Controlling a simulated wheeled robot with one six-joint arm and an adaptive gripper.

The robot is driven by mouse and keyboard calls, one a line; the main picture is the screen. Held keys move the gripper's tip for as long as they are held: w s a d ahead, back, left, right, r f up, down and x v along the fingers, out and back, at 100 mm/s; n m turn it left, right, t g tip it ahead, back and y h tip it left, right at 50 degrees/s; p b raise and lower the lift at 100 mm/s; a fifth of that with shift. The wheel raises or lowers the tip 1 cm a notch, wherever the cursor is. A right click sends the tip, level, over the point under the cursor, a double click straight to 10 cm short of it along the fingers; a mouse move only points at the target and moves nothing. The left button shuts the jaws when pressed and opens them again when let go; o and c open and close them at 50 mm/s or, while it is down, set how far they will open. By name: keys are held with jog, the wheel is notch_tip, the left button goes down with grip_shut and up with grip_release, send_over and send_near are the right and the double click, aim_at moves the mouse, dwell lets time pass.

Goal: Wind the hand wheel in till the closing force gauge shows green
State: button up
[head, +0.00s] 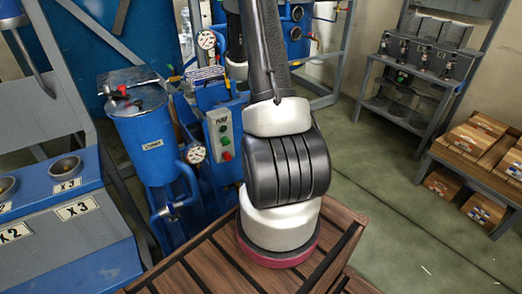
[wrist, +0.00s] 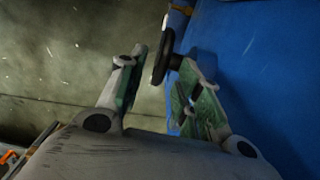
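In the wrist view a dark hand wheel (wrist: 163,57) shows nearly edge-on, on a short dark stem beside a blue surface. My gripper (wrist: 160,72) is open, its two green-padded fingers spread. The wheel lies in the gap between the fingertips as seen, closer to the right finger; I cannot tell whether either finger touches it. In the head view my arm hides the gripper, and I cannot make out the wheel. Round dial gauges show on the blue equipment, one upper (head: 206,40) and one lower (head: 195,153). I cannot tell which is the closing force gauge, nor read a green zone.
A blue lidded vessel (head: 145,135) and a grey button box (head: 221,135) stand left of my arm. A blue bench with round holders (head: 65,168) is at far left.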

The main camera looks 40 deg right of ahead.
notch_tip(320, 180, down, 8)
jog(key=shift+w+a, duration=0.15)
dwell(0.3)
jog(key=shift+c, duration=0.4)
grip_shut()
